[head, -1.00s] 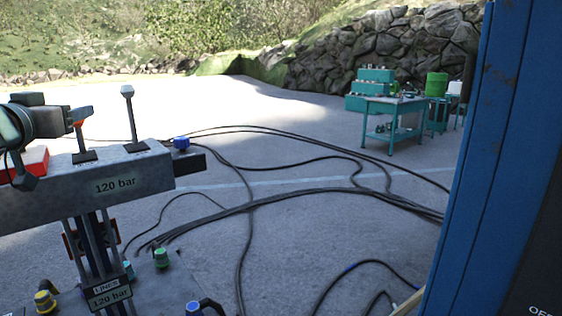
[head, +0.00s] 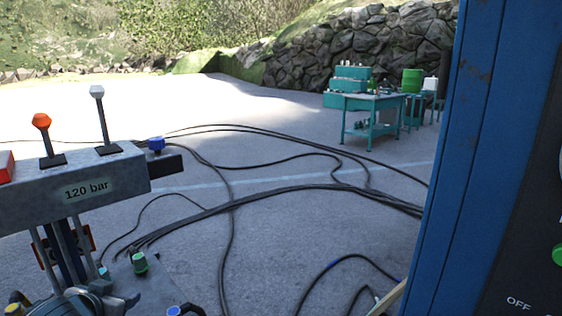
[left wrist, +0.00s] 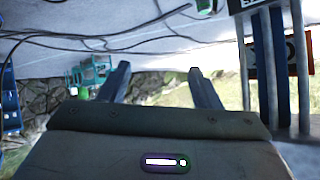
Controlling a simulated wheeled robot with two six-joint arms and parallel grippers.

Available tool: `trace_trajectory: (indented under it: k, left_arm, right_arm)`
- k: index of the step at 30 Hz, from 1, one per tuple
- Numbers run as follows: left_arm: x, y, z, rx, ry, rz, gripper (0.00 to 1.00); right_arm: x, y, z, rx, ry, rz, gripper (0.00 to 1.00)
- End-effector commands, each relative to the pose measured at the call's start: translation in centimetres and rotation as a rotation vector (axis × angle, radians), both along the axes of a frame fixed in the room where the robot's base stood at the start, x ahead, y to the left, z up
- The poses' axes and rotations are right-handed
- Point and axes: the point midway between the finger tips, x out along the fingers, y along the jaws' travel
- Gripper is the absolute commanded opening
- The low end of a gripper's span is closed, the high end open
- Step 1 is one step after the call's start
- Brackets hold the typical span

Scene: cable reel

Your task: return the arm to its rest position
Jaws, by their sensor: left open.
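My left gripper (left wrist: 159,69) is open in the left wrist view, with its two dark fingers apart and nothing between them. In the head view my left arm shows low at the left, in front of the lower part of the control stand; its fingers are hard to make out there. The control stand (head: 118,183) carries a "120 bar" label, a lever with an orange-red knob (head: 41,121) and a lever with a white knob (head: 97,92). Both levers stand clear of my gripper. My right gripper is out of view.
A blue cabinet (head: 452,180) fills the right side, with a green button (head: 558,255) at its edge. Black cables (head: 270,196) run over the concrete ground. A teal workbench (head: 372,103) stands farther back before a stone wall (head: 350,48).

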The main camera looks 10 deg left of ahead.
Motion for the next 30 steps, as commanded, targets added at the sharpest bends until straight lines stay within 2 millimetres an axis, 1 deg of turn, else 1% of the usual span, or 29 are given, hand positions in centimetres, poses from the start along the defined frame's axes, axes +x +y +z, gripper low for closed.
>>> trace_trajectory:
  k: [1, 3, 5, 6, 8, 9, 12, 15, 18, 21, 26, 30]
  left_arm:
    - [-1.4, -1.3, -2.9, -0.016, 0.050, -0.004, 0.58]
    - [-3.5, -2.7, -6.2, -0.019, 0.115, -0.010, 0.58]
    - [-5.4, -3.9, -8.8, -0.024, 0.173, -0.014, 0.58]
    - [-6.8, -4.8, -10.5, -0.027, 0.212, -0.017, 0.58]
    - [-9.0, -6.1, -12.7, -0.034, 0.270, -0.019, 0.58]
    - [-10.5, -6.9, -14.1, -0.037, 0.309, -0.020, 0.58]
    - [-14.0, -8.8, -16.8, -0.049, 0.400, -0.022, 0.58]
    - [-17.0, -10.3, -18.7, -0.059, 0.472, -0.023, 0.58]
    - [-19.4, -11.5, -19.9, -0.069, 0.534, -0.024, 0.58]
    - [-21.7, -12.6, -20.9, -0.081, 0.589, -0.024, 0.58]
    - [-24.9, -14.2, -22.0, -0.100, 0.670, -0.023, 0.58]
    - [-23.8, -13.8, -25.6, -0.096, 0.687, -0.021, 0.58]
  right_arm:
    - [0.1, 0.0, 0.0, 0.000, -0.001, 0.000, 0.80]
    - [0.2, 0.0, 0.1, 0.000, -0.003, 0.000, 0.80]
    - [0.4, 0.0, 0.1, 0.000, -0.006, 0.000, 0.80]
    - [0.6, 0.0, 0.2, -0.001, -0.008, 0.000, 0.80]
    - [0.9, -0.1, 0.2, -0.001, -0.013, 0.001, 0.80]
    - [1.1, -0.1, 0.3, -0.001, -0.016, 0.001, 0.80]
    - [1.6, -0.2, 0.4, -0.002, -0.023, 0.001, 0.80]
    - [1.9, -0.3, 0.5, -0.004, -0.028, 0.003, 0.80]
    - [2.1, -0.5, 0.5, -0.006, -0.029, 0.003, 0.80]
    - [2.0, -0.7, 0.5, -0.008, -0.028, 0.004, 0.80]
    - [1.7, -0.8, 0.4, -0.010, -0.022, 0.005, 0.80]
    - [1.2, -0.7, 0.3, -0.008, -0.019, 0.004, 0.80]
